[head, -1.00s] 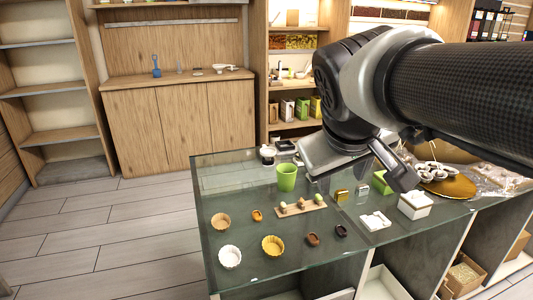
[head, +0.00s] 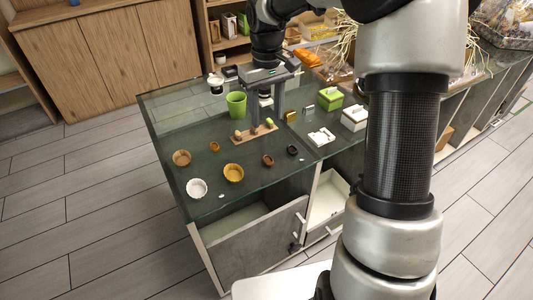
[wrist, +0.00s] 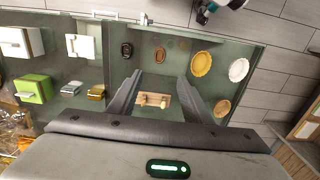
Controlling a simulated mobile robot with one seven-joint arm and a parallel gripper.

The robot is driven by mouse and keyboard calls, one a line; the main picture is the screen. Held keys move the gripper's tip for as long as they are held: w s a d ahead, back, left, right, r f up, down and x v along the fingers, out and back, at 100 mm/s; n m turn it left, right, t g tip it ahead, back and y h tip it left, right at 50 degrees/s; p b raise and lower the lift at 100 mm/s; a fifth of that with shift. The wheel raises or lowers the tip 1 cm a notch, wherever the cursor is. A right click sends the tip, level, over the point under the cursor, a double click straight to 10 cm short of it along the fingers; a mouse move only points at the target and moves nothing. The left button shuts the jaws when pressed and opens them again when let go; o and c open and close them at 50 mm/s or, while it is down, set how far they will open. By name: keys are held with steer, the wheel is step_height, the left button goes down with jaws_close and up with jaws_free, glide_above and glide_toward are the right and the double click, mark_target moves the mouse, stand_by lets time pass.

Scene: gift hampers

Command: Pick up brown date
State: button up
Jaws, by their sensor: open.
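Two small brown pieces lie on the glass counter: a brown one, which looks like the date (head: 267,160), and a darker one (head: 292,149). In the wrist view they are the brown piece (wrist: 160,54) and the darker piece (wrist: 127,50), both beyond the fingertips. My gripper (head: 267,113) is open and empty, pointing down over the wooden board (head: 243,138), behind both pieces. In the wrist view, the board shows between the fingers of my gripper (wrist: 161,76). Neither finger touches a brown piece.
A green cup (head: 236,104) stands behind. White boxes (head: 355,117) and a green box (head: 330,99) are right. The counter's front edge is close to the pieces.

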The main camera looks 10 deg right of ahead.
mark_target(267, 159)
step_height(267, 159, down, 16)
steer(key=b, duration=0.3)
steer(key=shift+r, duration=0.1)
steer(key=c, duration=0.9)
